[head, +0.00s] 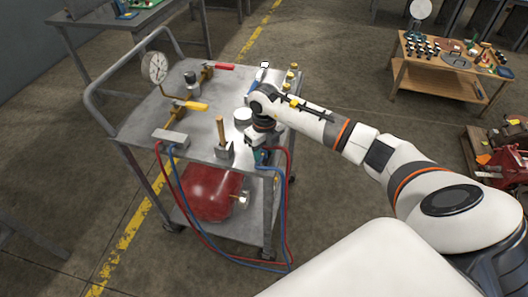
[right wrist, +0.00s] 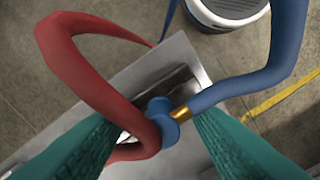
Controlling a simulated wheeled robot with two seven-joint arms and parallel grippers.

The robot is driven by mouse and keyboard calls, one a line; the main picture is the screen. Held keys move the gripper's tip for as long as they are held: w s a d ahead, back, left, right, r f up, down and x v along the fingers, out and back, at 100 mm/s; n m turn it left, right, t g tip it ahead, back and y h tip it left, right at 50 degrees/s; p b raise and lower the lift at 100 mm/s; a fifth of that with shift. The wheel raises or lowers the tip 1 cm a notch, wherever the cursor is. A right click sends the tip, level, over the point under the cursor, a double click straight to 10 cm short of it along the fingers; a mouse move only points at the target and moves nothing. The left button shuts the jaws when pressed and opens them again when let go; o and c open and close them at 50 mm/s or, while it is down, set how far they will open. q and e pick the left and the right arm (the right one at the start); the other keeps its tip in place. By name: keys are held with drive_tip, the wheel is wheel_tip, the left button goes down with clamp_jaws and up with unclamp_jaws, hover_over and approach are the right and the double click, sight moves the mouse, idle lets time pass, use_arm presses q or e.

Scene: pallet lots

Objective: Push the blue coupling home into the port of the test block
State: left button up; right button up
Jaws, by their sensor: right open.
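The blue coupling (right wrist: 158,108) shows in the right wrist view with a brass collar and a blue hose (right wrist: 245,88) running off to the right. My right gripper (right wrist: 160,128) is open, with its teal fingers on either side of the coupling; whether they touch it is unclear. In the head view the right gripper (head: 261,157) is at the cart's front right edge, and the coupling is hidden there. A grey block (head: 171,138) stands at the cart's front left, with hoses at its front. I cannot tell whether it is the test block; no port is clearly visible. My left gripper is not in view.
A red hose (right wrist: 85,72) loops close beside the right fingers. A red tank (head: 210,192) lies below. Hoses hang in front.

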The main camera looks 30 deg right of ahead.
sight(264, 150)
clamp_jaws()
drive_tip(key=shift+r, duration=0.1)
wheel_tip(264, 150, up, 10)
drive_tip(key=shift+f+b, duration=0.15)
drive_tip(key=shift+b, duration=0.6)
